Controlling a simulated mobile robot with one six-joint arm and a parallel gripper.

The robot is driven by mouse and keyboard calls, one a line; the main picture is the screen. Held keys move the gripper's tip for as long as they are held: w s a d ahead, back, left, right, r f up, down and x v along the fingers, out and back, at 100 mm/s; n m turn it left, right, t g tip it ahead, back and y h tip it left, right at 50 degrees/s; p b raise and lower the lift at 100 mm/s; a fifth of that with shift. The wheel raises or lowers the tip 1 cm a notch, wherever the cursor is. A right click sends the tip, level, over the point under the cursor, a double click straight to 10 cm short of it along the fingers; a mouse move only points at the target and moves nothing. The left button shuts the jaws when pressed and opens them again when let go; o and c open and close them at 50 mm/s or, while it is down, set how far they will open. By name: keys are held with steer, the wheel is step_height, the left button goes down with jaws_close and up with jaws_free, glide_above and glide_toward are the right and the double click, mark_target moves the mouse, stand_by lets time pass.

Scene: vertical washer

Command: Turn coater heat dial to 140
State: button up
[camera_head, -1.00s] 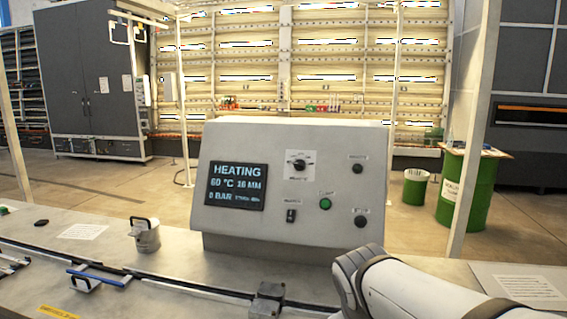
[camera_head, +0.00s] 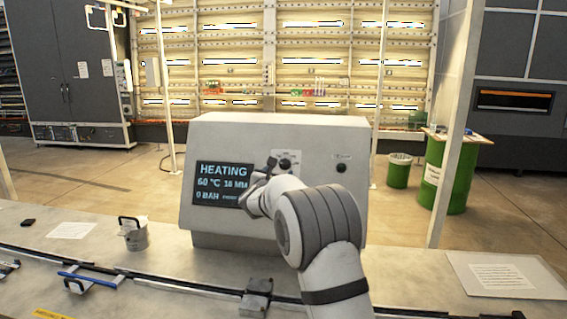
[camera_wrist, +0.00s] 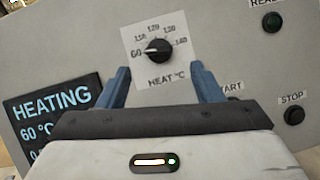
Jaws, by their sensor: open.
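The heat dial (camera_wrist: 158,49) is a black round knob on a white label plate marked HEAT °C. Its pointer faces left, toward the 60 mark; the 140 mark is at its right. In the head view the dial (camera_head: 286,163) shows just above my arm. My gripper (camera_wrist: 160,76) is open and empty, its two blue fingers apart below the dial, one to each side, with no visible contact. In the head view my gripper (camera_head: 262,170) is in front of the panel, partly hidden by my wrist. The display (camera_wrist: 48,118) reads HEATING, 60 °C.
The grey control box (camera_head: 275,127) stands on a metal bench. A READY lamp (camera_wrist: 272,21) and a STOP button (camera_wrist: 294,116) are right of the dial. A metal cup (camera_head: 134,238) and a blue-handled piece (camera_head: 88,279) lie left; a paper (camera_head: 500,277) lies right.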

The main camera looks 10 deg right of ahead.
mark_target(284, 163)
steer(key=p+x, duration=0.3)
steer(key=x, duration=0.3)
steer(key=shift+w+r+p, duration=0.1)
steer(key=shift+w+p, duration=0.2)
steer(key=shift+w, duration=0.05)
steer(key=shift+w+d, duration=0.25)
steer(key=shift+w, duration=0.2)
steer(key=shift+c, duration=0.3)
